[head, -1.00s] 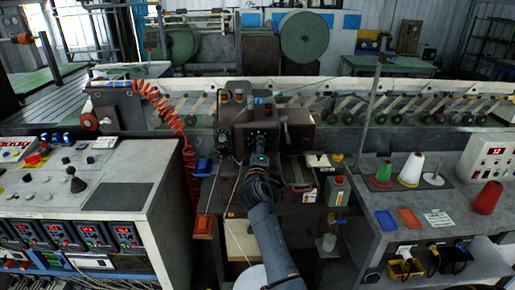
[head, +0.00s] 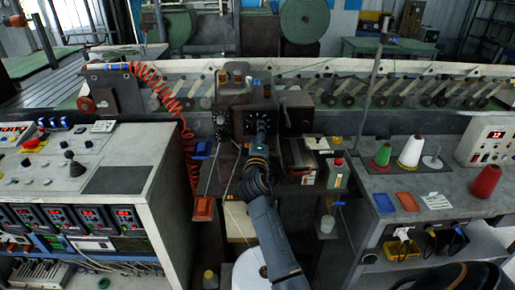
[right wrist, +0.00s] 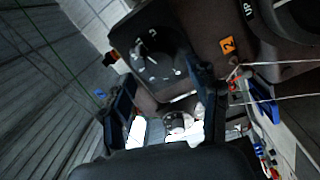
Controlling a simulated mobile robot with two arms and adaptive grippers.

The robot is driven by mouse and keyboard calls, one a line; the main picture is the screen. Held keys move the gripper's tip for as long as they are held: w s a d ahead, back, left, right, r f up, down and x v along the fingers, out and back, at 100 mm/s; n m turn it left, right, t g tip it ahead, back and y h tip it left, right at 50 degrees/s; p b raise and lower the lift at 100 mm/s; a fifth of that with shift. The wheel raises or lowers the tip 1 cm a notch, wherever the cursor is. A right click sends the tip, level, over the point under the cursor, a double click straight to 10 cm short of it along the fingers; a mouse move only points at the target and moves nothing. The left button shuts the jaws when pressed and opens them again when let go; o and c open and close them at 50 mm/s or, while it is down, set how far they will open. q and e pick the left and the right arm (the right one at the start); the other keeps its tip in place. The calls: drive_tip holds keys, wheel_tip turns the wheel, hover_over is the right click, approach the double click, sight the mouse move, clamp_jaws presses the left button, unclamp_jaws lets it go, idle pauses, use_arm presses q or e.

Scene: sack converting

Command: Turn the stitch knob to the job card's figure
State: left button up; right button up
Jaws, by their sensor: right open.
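The stitch knob (right wrist: 157,62) is a dark round dial with white figures and marks in the right wrist view. It sits on a dark box just beyond my fingertips. My right gripper (right wrist: 167,84) is open, one finger to each side, with nothing held. I cannot tell whether the fingers reach around the knob. In the head view my right gripper (head: 261,130) is up against the dark machine head (head: 240,98) and hides part of the dial there. A white card (head: 436,201), seemingly the job card, lies on the right bench; its print is too small to read. My left gripper is not in view.
White thread crosses near the right finger. A red coiled hose (head: 172,100) hangs left of the machine. Thread cones (head: 411,152) and trays stand on the right bench.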

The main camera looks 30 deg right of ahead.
drive_tip(key=v, duration=0.8)
drive_tip(key=shift+s, duration=0.25)
